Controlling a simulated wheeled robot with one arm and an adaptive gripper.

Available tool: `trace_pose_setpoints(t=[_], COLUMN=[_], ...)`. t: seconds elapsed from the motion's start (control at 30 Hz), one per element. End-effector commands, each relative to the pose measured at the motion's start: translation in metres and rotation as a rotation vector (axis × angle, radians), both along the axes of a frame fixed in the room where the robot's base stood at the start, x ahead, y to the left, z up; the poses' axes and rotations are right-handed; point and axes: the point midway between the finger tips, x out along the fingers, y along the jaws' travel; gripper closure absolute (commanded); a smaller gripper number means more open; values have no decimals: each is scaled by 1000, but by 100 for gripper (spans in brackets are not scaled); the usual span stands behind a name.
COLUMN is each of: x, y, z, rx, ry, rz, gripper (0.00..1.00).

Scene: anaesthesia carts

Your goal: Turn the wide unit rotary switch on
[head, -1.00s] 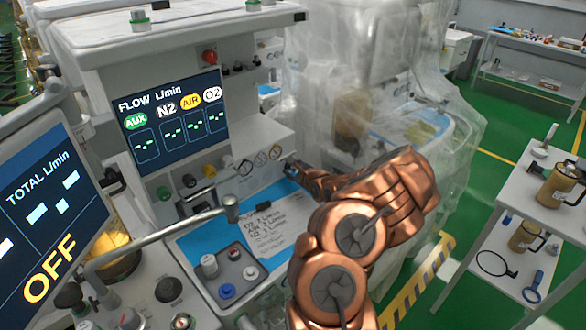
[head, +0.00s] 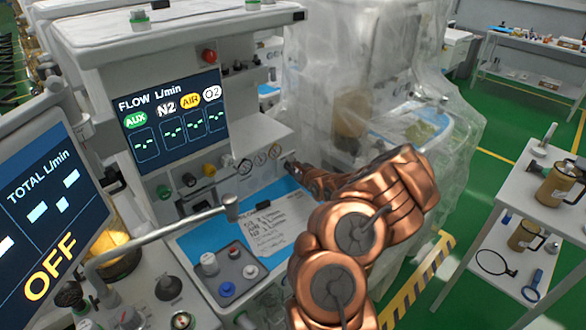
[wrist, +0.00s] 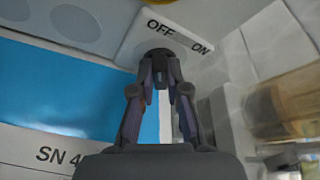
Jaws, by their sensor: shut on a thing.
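The rotary switch (wrist: 159,52) is a small dark knob on a white plate marked OFF and ON in the wrist view. My gripper (wrist: 160,82) is shut on this knob, its fingertips on either side of it. The fingers hide most of the knob, so I cannot tell which mark it points to. In the head view my gripper (head: 292,166) reaches the right end of the front panel of the unit with the FLOW screen (head: 173,112). The switch itself is hidden there.
A grey metal arm (head: 160,232) crosses in front. Another unit's screen (head: 45,215) reads OFF at the left. A plastic-wrapped machine (head: 375,100) stands close behind my arm.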

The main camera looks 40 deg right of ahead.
Motion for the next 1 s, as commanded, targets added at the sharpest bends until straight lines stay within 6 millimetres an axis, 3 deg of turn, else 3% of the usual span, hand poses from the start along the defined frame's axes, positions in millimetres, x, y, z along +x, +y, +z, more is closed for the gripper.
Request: trace_pose_setpoints(t=[0.37, 1.0], x=[1, 0], y=[-2, -5], z=[1, 6], rx=[93, 470], ry=[-5, -7], rz=[0, 2], gripper=[100, 100])
